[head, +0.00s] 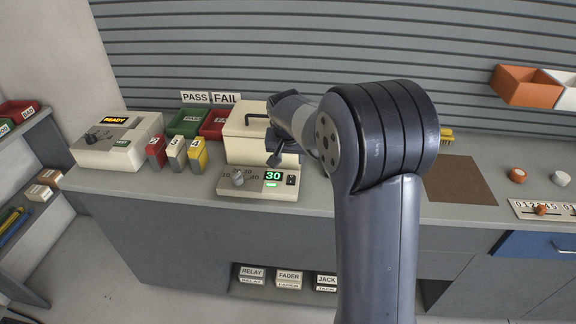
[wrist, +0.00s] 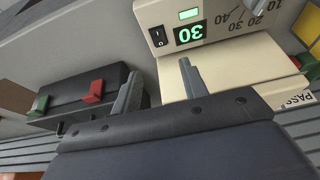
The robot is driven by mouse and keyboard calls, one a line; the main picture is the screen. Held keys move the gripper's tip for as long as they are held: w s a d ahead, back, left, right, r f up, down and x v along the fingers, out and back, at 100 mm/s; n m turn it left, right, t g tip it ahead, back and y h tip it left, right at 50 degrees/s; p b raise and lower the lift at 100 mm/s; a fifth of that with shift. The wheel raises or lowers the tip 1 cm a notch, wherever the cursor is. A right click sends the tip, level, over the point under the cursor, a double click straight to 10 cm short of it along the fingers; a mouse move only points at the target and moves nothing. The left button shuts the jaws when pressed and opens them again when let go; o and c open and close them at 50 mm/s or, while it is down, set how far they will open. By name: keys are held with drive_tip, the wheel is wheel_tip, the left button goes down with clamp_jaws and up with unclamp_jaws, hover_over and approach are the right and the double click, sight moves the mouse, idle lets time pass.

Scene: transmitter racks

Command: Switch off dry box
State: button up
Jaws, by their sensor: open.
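The dry box (head: 248,138) is a cream box with a dark handle on its lid, standing on the counter. Its front control panel (head: 257,192) has a dial (head: 238,177), a display (head: 273,176) reading 30 in green, and a lit green bar. A small black rocker switch (head: 291,180) sits at the panel's right end; the wrist view shows this switch (wrist: 157,37) upside down. My gripper (wrist: 158,78) is open and empty, its fingers apart, pointing toward the switch without visible contact. In the head view my arm hides part of the box's right side.
A tester reading READY (head: 118,142) and red, white and yellow numbered blocks (head: 176,152) stand left. Green PASS (head: 188,122) and red FAIL (head: 214,124) bins are behind. A black case with red and green parts (wrist: 85,97) is close beside my gripper. A brown mat (head: 460,181) lies right.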

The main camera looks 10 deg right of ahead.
sight(291, 176)
drive_tip(key=p+x, duration=0.2)
drive_tip(key=x, duration=0.9)
drive_tip(key=shift+w+r, duration=0.1)
drive_tip(key=shift+c, duration=0.5)
clamp_jaws()
drive_tip(key=p, duration=0.1)
drive_tip(key=g+p, duration=0.1)
drive_tip(key=shift+w+d+r+p, duration=0.1)
drive_tip(key=shift+w+r+p, duration=0.1)
drive_tip(key=shift+r+p, duration=0.15)
drive_tip(key=shift+w+f+g+y+p, duration=0.25)
drive_tip(key=shift+g+y+p, duration=0.25)
drive_tip(key=shift+g+p, duration=0.25)
drive_tip(key=shift+s+f, duration=0.1)
drive_tip(key=shift+o, duration=0.5)
unclamp_jaws()
